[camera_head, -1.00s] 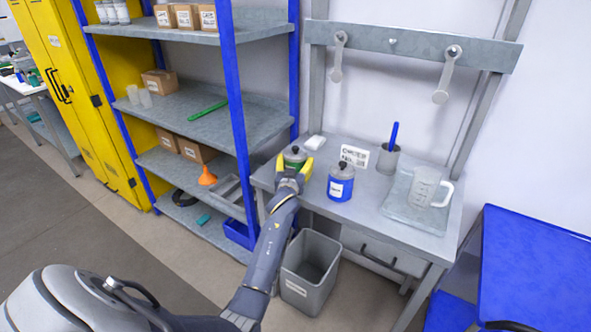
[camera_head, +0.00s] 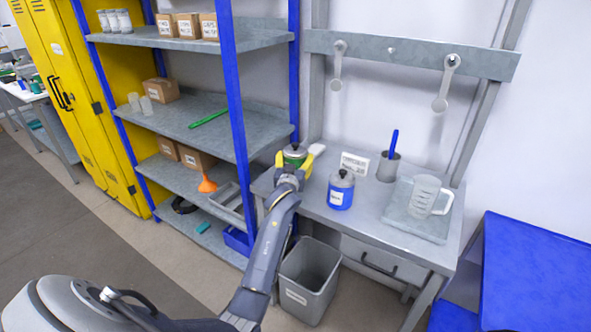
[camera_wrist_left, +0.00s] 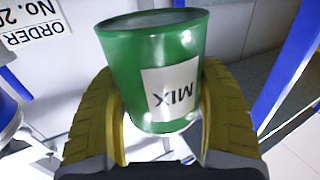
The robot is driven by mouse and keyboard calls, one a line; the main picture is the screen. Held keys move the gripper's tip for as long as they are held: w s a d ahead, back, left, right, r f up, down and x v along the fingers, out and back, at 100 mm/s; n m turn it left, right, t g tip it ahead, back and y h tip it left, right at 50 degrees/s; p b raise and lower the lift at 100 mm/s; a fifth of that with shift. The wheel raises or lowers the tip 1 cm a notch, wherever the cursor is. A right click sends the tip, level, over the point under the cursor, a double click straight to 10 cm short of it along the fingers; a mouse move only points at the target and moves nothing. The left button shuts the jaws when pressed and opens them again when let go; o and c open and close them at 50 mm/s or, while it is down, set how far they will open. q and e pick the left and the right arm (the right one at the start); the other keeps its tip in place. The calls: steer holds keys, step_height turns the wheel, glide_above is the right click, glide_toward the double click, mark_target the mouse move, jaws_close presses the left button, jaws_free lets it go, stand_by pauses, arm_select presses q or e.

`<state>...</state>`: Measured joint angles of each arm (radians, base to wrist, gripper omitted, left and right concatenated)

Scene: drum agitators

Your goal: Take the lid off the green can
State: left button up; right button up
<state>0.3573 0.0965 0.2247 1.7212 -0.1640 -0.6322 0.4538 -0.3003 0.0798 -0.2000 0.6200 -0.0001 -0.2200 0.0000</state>
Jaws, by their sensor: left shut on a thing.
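The green can (camera_head: 294,158) is between the yellow fingers of my left gripper (camera_head: 295,162), above the left end of the grey workbench (camera_head: 325,211). Its grey lid (camera_head: 294,149) with a black knob is on top. In the left wrist view my left gripper (camera_wrist_left: 163,115) is shut around the sides of the green can (camera_wrist_left: 130,65), one finger on each side. Its white MIX label (camera_wrist_left: 172,92) reads upside down, and the lid cannot be made out there. My right gripper is not in view.
A blue can (camera_head: 341,193) with a lid stands to the right, near a white card (camera_head: 354,163), a grey cup (camera_head: 388,168) with a blue stick, and a clear jug (camera_head: 424,195). A blue-post shelf (camera_head: 238,100) is close on the left. A grey bin (camera_head: 309,280) stands below.

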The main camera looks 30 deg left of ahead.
mark_target(296, 144)
arm_select(q)
step_height(296, 144, up, 16)
steer(key=shift+f, duration=0.25)
stand_by(0.3)
steer(key=o, duration=1)
steer(key=shift+c, duration=0.2)
steer(key=shift+r, duration=0.1)
steer(key=c, duration=1)
